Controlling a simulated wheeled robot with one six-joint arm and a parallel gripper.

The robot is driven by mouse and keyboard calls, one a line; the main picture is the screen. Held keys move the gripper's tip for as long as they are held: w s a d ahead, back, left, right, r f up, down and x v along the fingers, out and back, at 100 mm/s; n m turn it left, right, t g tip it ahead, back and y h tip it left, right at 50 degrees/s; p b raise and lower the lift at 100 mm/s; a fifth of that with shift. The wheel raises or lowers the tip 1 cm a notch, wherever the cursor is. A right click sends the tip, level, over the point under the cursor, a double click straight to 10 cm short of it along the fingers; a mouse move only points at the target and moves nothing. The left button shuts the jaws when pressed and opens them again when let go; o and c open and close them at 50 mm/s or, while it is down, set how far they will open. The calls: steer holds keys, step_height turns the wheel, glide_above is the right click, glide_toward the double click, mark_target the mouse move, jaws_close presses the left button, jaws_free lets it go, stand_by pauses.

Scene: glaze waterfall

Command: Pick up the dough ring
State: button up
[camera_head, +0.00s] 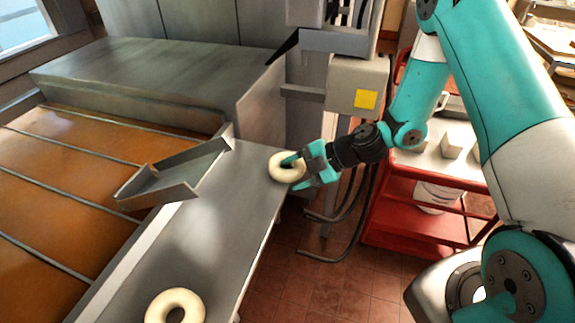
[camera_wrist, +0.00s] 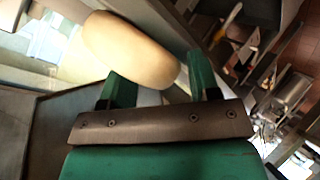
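Two pale dough rings lie on the grey metal shelf beside the fryer. The far dough ring (camera_head: 287,167) is at the shelf's far right end, and the near dough ring (camera_head: 175,307) is at the bottom of the head view. My gripper (camera_head: 298,171) is at the far ring, with one teal finger over its hole and the other by its outer right side. In the wrist view the far ring (camera_wrist: 130,48) lies just beyond the fingertips of my gripper (camera_wrist: 160,80), which stand apart. I cannot tell whether either finger touches the ring.
A metal chute (camera_head: 175,178) lies to the left of the ring on the shelf's edge. The fryer with brown oil (camera_head: 60,180) fills the left side. A red cart (camera_head: 410,200) stands right of the shelf, with dark hoses (camera_head: 345,215) between. The shelf's middle is clear.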

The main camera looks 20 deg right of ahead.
steer(key=c, duration=0.6)
steer(key=shift+c, duration=0.2)
steer(key=shift+r, duration=0.1)
